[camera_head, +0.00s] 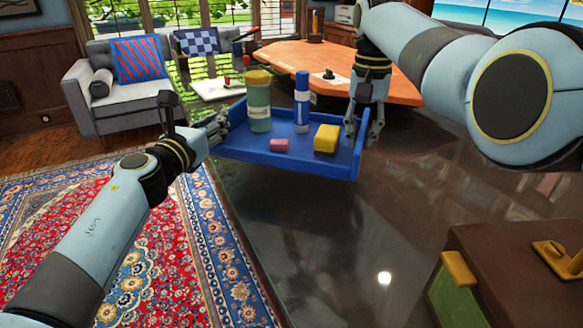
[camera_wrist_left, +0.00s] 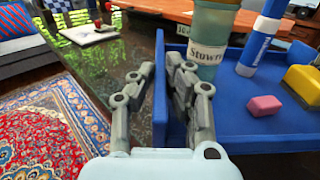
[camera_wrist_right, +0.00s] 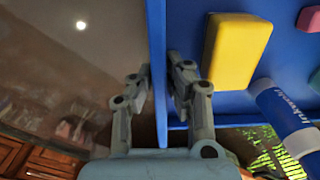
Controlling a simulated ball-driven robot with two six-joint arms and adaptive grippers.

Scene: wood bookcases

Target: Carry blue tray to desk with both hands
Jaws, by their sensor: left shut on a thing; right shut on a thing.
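The blue tray (camera_head: 238,153) is held off the floor between my two grippers in the head view. My left gripper (camera_head: 217,128) is shut on its left wall; in the left wrist view the fingers (camera_wrist_left: 160,95) straddle that wall (camera_wrist_left: 160,88). My right gripper (camera_head: 363,138) is shut on its right wall; in the right wrist view the fingers (camera_wrist_right: 160,85) straddle that wall (camera_wrist_right: 157,40). The tray carries a green jar with a yellow lid (camera_head: 259,103), a blue and white bottle (camera_head: 301,105), a pink block (camera_head: 278,145) and a yellow block (camera_head: 326,138). The orange-brown wooden desk (camera_head: 300,57) stands beyond the tray.
A small dark object (camera_head: 328,76) is on the desk. A patterned rug (camera_head: 150,250) covers the left floor. A brown case (camera_head: 510,265) is at lower right.

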